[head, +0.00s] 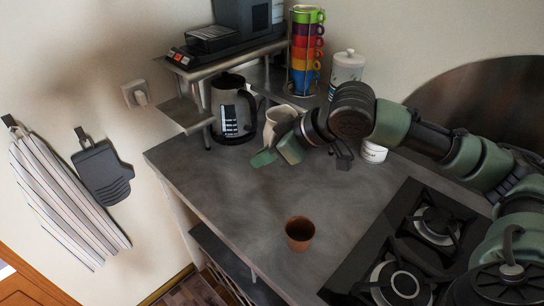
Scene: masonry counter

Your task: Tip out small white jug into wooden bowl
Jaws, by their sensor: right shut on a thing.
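The small white jug (279,118) is cream coloured and stands near the back of the counter, beside the kettle. My right gripper (276,155) reaches in from the right, with its green fingers at the jug's front and lower part. It is shut on the jug; the fingers hide the jug's base, so I cannot tell whether it touches the counter. The jug looks about upright. The wooden bowl (300,234) is small, brown and cup-shaped, and stands upright on the counter in front. My left gripper is not in view.
A kettle (232,110) stands left of the jug, under a metal shelf. A rack of coloured cups (306,50), a white canister (347,68) and a white tub (373,152) stand behind or right. The black gas hob (409,245) is right of the bowl. The counter's left part is clear.

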